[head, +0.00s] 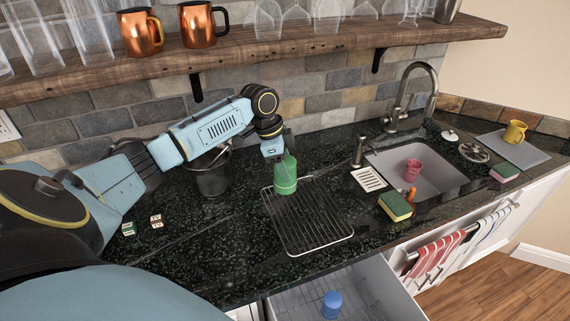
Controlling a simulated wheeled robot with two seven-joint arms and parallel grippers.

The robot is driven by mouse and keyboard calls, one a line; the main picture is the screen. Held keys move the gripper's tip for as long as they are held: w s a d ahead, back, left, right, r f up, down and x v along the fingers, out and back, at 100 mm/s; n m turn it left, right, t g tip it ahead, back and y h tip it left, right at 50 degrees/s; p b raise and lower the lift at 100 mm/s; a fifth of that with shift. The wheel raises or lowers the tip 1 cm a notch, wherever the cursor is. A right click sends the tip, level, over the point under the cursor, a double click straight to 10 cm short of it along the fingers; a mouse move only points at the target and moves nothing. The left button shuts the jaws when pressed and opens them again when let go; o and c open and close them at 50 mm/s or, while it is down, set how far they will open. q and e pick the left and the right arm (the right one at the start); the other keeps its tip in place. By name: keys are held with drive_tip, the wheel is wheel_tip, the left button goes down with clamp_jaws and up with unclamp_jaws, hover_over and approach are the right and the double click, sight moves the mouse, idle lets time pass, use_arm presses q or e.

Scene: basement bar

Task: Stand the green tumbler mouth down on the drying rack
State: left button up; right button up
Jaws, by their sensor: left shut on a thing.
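The green tumbler (285,181) is upright in line, at the back left part of the drying rack. Its lower end looks a little wider than its top, but its mouth is too small to make out clearly. My left gripper (286,155) is shut on its upper part from above. The wire drying rack (312,222) lies flat on the dark counter, otherwise empty. I cannot tell whether the tumbler touches the rack's wires or hangs just above them. My right gripper is out of view.
A dark pot (210,178) stands left of the rack. The sink (432,168) with a pink cup (413,170) and a sponge (396,206) are to the right. An open drawer (365,292) holds a blue cup (331,305). A shelf (300,44) with glasses and copper mugs hangs above.

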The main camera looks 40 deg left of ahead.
use_arm(q)
drive_tip(key=shift+f+b, duration=1.65)
drive_tip(key=shift+f, duration=1.9)
drive_tip(key=shift+f, duration=0.35)
drive_tip(key=o, duration=1.2)
drive_tip(key=p+v, duration=0.7)
drive_tip(key=v, duration=1.3)
drive_tip(key=shift+d+r+p, duration=0.15)
drive_tip(key=shift+r+p, duration=0.1)
drive_tip(key=shift+p, duration=0.1)
